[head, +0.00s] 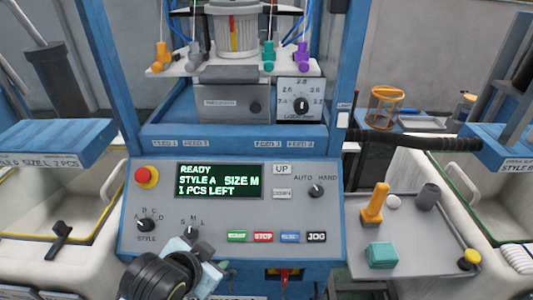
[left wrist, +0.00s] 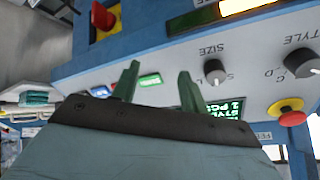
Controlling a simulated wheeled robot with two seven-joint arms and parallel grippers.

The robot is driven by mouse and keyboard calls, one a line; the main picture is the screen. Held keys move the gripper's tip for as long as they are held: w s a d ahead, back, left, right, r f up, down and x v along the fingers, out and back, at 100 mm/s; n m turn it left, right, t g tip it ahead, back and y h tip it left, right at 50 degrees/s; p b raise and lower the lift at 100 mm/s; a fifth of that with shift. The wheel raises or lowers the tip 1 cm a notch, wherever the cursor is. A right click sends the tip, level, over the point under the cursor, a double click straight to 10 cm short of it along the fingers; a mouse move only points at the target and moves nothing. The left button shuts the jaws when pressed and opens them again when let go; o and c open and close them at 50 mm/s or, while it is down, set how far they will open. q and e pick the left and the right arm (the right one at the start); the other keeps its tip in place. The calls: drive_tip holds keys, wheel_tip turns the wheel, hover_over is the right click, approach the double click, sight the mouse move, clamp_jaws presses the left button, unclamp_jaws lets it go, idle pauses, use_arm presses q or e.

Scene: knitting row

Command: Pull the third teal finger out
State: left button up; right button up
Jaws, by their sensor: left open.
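A row of small coloured fingers hangs along the white plate of the machine, near the top of the head view. My left gripper (head: 194,243) is low in front of the control panel, near the size knob, far below the row. In the left wrist view its two green fingers (left wrist: 156,84) stand apart, with nothing between them. My right gripper is not seen.
The control panel (head: 300,215) has a lit screen (head: 219,181), a red stop button (head: 146,177) and knobs. A grey side tray (head: 420,235) at the right holds a teal block (head: 381,255) and an orange peg (head: 374,204). Blue frame posts flank the row.

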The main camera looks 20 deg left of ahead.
use_arm(q)
drive_tip(key=w+r+m+t, duration=0.3)
drive_tip(key=w+r+t, duration=0.3)
drive_tip(key=w+r, duration=0.5)
drive_tip(key=m+t+h, duration=0.1)
drive_tip(key=m+t, duration=0.4)
drive_tip(key=t, duration=0.1)
approach(268, 68)
drive_tip(key=p+x, duration=0.1)
drive_tip(key=x, duration=0.7)
drive_tip(key=shift+w+r, duration=0.15)
drive_tip(key=shift+w, duration=0.4)
drive_tip(key=shift+c, duration=0.2)
clamp_jaws()
